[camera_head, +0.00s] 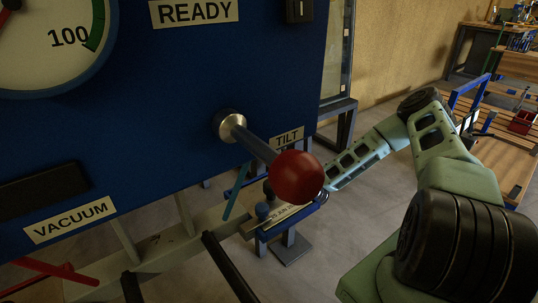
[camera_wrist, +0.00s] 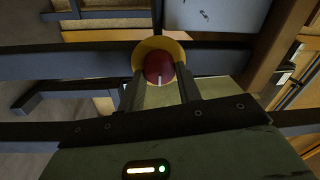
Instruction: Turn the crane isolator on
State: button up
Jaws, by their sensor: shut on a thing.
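The crane isolator appears in the wrist view as a round red knob (camera_wrist: 158,66) on a yellow round plate (camera_wrist: 142,49). A white mark on the knob points down in the picture. My gripper (camera_wrist: 159,74) has its two dark fingers on either side of the knob, shut on it. In the head view my green arm reaches away behind the red ball of the tilt lever. The gripper and the isolator cannot be made out there.
A blue panel (camera_head: 150,130) fills the head view's left, with a gauge (camera_head: 45,40), READY and VACUUM labels and a red-balled TILT lever (camera_head: 298,177) sticking out near my arm. Dark blue frame beams (camera_wrist: 60,65) lie behind the knob.

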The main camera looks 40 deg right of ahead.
jog(key=shift+f, duration=0.1)
jog(key=o, duration=1)
jog(key=s+f+p, duration=0.1)
jog(key=s, duration=1.6)
jog(key=shift+s+d, duration=0.25)
